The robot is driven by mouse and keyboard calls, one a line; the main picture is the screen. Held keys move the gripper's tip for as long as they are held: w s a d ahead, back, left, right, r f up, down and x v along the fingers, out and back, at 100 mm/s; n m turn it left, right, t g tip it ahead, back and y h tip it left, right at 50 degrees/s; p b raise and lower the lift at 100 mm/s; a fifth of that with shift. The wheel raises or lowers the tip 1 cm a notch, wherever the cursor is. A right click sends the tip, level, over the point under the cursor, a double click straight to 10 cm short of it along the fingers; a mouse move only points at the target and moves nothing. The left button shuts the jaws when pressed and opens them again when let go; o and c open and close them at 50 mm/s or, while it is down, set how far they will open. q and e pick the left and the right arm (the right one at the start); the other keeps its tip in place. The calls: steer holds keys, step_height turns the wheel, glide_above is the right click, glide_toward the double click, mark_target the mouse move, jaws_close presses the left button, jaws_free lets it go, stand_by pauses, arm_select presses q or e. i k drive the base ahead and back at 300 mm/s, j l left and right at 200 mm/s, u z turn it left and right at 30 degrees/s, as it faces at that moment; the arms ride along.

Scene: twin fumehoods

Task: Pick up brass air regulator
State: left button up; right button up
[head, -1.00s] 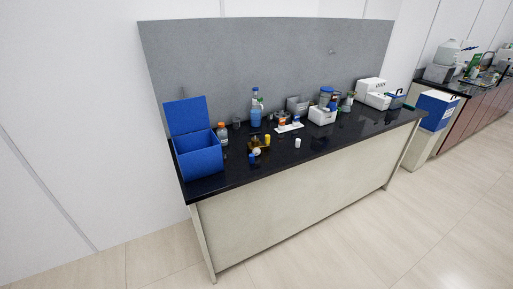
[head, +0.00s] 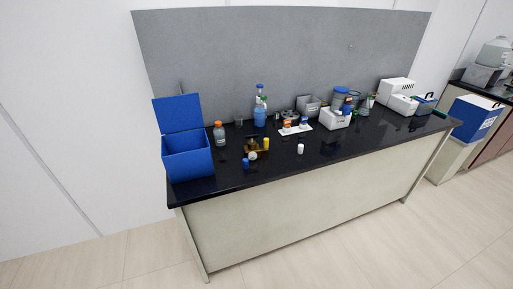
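The brass air regulator (head: 254,146) appears as a small brass-coloured piece with a round pale gauge-like face (head: 253,155) on the black bench top (head: 340,150), left of the middle. It is small in the picture and its details are hard to tell. A yellow cylinder (head: 266,144) stands at its right and a small blue item (head: 245,163) lies in front of it at the left. Neither of my grippers shows in the head view.
An open blue box (head: 186,155) stands at the bench's left end. Bottles (head: 219,134), a blue-liquid bottle (head: 260,115) and white instruments (head: 334,121) line the back. A small white cylinder (head: 300,149) stands near the front. The floor before the bench is clear.

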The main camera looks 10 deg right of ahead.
mark_target(252, 151)
steer(key=i+l+u, duration=0.3)
steer(key=l+u, duration=0.15)
steer(key=l, duration=1.2)
steer(key=l+u, duration=0.4)
steer(key=l, duration=1.25)
